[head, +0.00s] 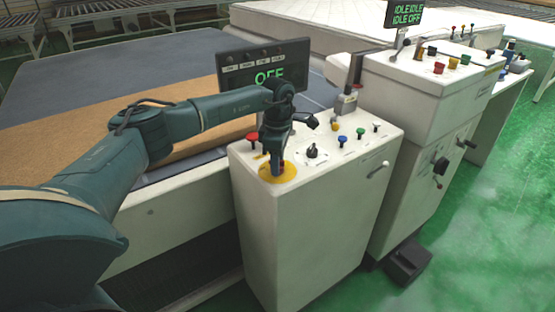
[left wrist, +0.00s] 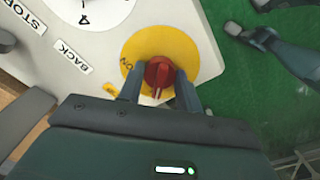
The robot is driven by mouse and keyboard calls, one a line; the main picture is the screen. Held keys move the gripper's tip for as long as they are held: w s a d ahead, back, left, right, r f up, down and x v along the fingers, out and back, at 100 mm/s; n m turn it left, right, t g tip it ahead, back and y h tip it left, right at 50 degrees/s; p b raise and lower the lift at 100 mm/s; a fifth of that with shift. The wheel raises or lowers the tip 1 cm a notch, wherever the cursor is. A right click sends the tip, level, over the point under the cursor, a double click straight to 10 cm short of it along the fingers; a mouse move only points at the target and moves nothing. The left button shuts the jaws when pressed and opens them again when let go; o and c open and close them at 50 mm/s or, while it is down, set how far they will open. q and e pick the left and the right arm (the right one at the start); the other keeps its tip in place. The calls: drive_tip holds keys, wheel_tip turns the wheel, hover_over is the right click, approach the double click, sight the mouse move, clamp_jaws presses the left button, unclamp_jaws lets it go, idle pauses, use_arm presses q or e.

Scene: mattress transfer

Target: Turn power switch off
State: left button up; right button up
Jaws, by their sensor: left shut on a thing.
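The power switch is a red knob (left wrist: 158,74) on a round yellow plate (head: 290,173) at the near left corner of the white console top. The yellow plate also shows in the left wrist view (left wrist: 190,50). My left gripper (head: 277,170) points down over the plate. In the left wrist view its two fingers are on either side of the red knob, shut on it. In the head view the gripper mostly hides the knob. A display (head: 262,68) behind the console reads OFF in green. Dark parts of mine show at the upper right of the left wrist view.
The console (head: 305,225) also carries a red button (head: 253,137), a black dial (head: 313,152) and blue and green buttons. A second white console (head: 425,85) stands at the right. A brown board lies on the grey table at the left. Green floor is open at the right.

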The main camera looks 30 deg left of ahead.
use_arm(q)
drive_tip(key=shift+r+n, duration=0.1)
drive_tip(key=shift+n, duration=0.3)
drive_tip(key=o, duration=1)
wheel_tip(320, 180, up, 13)
drive_tip(key=shift+r+b, duration=0.1)
drive_tip(key=shift+b, duration=0.6)
